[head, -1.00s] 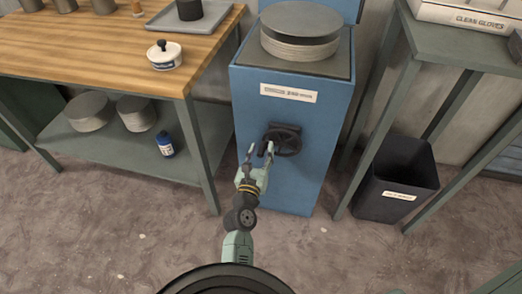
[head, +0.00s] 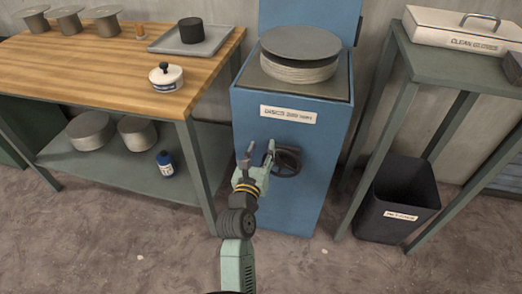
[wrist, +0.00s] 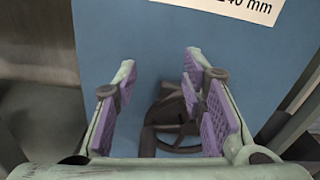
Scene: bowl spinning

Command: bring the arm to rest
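My gripper (head: 256,154) is open, its two fingers apart with nothing held between the pads. In the head view it is in front of the blue cabinet (head: 262,180), just left of a dark handwheel (head: 288,161) on the cabinet's front. My arm is reached out from the bottom of the picture. In the wrist view the open fingers (wrist: 157,85) face the cabinet front, and the handwheel (wrist: 171,110) shows beyond and between them, partly hidden by the right finger. The gripper appears clear of the wheel.
A wooden-topped bench (head: 100,75) stands left, with a lidded white pot (head: 166,80) near its edge. Discs (head: 300,45) are stacked on the cabinet. A green-grey table (head: 455,58) and a dark bin (head: 398,205) stand right. The floor in front is open.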

